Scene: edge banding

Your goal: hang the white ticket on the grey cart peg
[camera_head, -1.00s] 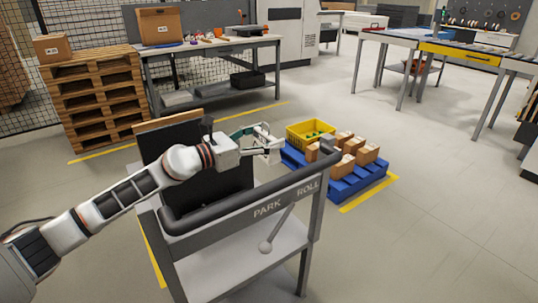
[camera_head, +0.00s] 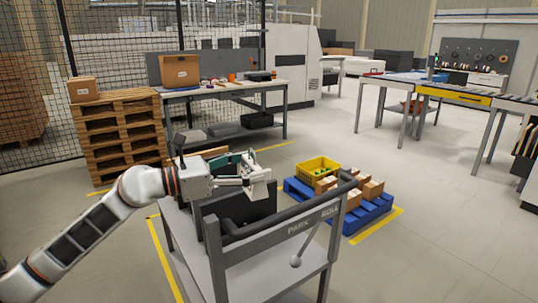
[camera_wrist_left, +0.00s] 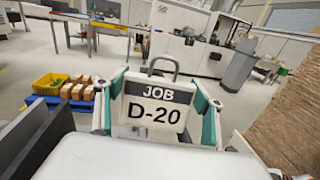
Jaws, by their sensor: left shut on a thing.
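The white ticket (camera_head: 259,184) is in my left gripper (camera_head: 248,176), which is shut on it above the grey cart. In the left wrist view the ticket (camera_wrist_left: 157,112) reads "JOB D-20" and has a dark loop (camera_wrist_left: 163,65) at its top, between the teal-sided fingers. The grey cart (camera_head: 290,238) stands in front of me, its bar marked "PARK" and "ROLL", with a black handle along it. A small grey block (camera_head: 347,174) sits at the far right end of the handle; I cannot tell whether it is the peg. My right gripper is out of view.
A dark panel (camera_head: 262,207) stands on the cart under my gripper. Behind it, a blue pallet (camera_head: 372,210) carries cartons and a yellow crate (camera_head: 314,168). Wooden pallets (camera_head: 118,128) and a workbench (camera_head: 225,88) stand farther back. The floor to the right is free.

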